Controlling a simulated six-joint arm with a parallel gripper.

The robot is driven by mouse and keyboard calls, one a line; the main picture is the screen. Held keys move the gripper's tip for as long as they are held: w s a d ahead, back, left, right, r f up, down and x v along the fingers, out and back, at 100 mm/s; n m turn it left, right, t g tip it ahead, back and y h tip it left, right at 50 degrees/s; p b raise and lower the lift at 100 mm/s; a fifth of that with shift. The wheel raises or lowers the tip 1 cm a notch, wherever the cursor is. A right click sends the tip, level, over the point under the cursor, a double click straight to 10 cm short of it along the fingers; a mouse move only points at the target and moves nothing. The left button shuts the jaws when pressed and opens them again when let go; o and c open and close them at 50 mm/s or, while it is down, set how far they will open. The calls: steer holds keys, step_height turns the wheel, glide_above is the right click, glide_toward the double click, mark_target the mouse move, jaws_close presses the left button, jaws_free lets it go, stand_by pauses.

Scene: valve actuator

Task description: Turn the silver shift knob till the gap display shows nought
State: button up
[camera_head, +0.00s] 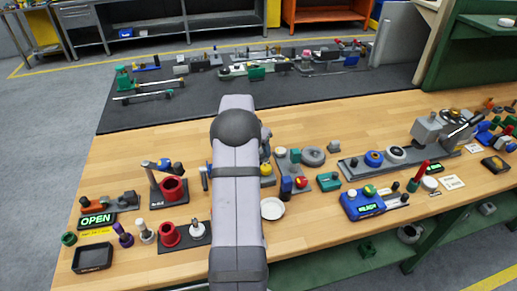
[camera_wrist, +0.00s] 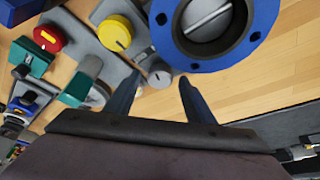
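My gripper (camera_wrist: 159,79) is open in the wrist view, its two dark blue fingers apart. A small grey-silver round knob (camera_wrist: 160,79) shows between the fingertips, on a grey plate; I cannot tell how far below them it is. A larger silver slotted knob (camera_wrist: 206,17) sits inside a blue flange ring at the top. I cannot tell for certain which one is the shift knob. In the head view my arm hides the gripper and the knobs under it. A blue box with a green lit display (camera_head: 371,208) stands to the right; its text is too small to read.
A yellow knob (camera_wrist: 115,33) and a red knob with a yellow centre (camera_wrist: 47,38) stand left of the fingers. A lit OPEN sign (camera_head: 96,218) is at the left. A white dish (camera_head: 272,208) lies right of my arm. Bare wood shows around (camera_head: 310,240).

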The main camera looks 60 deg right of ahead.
steer(key=shift+r, duration=0.1)
steer(key=b+v, duration=0.2)
steer(key=v, duration=0.5)
steer(key=shift+b, duration=0.35)
steer(key=shift+r, duration=0.1)
